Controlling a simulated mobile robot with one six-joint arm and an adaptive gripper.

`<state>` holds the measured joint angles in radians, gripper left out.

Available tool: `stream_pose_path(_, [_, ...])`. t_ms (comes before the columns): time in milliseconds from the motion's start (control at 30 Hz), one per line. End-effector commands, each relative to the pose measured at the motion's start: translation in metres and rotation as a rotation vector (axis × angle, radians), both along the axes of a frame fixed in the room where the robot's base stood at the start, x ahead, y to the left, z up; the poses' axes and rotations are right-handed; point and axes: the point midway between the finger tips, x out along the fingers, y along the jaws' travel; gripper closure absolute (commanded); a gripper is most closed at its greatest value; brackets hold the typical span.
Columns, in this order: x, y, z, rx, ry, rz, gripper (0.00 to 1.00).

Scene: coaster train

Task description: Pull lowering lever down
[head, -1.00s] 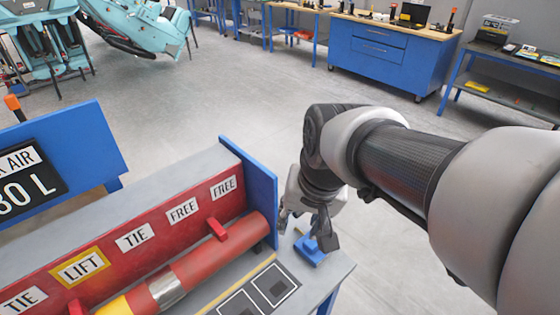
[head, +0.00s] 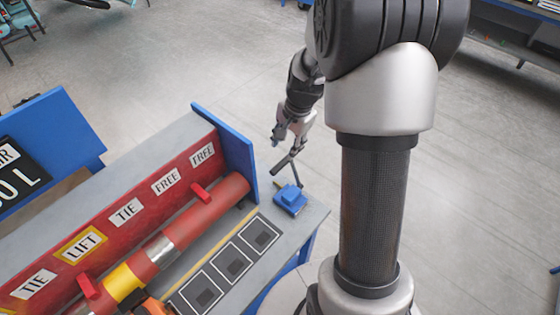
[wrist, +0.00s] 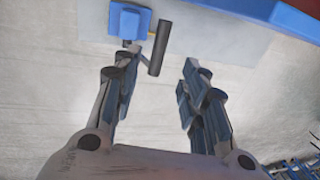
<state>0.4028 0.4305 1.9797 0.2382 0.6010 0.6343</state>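The lever has a small blue base (head: 290,200) at the right end of the bench and a dark bar-shaped handle (head: 287,164) tilted above it. In the wrist view the blue base (wrist: 128,20) is at the top, with the dark handle (wrist: 160,48) just right of it. My gripper (head: 287,141) is behind and slightly above the handle in the head view. In the wrist view its two fingers (wrist: 160,68) are apart with an empty gap, and the handle lies ahead of the gap, nearer the left finger. Contact cannot be told.
A red panel (head: 140,215) labelled TIE, LIFT and FREE stands on the bench, with a red tube (head: 190,222) before it. A blue end plate (head: 228,150) rises beside the lever. Dark square pads (head: 232,262) lie in front.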

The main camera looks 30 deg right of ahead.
Motion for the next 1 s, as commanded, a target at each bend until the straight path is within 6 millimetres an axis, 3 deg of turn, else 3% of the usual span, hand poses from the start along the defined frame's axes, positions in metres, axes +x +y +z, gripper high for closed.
stream_pose_path(33, [0.002,0.001,-0.015,0.002,0.004,0.002,0.60])
stream_pose_path(200, [0.008,0.004,-0.051,0.000,0.003,0.002,0.60])
stream_pose_path(500, [0.018,0.007,-0.097,0.000,0.001,0.003,0.60])
stream_pose_path(933, [0.020,0.007,-0.105,-0.001,-0.001,0.003,0.60])
stream_pose_path(1000, [0.020,0.007,-0.105,-0.001,-0.001,0.003,0.64])
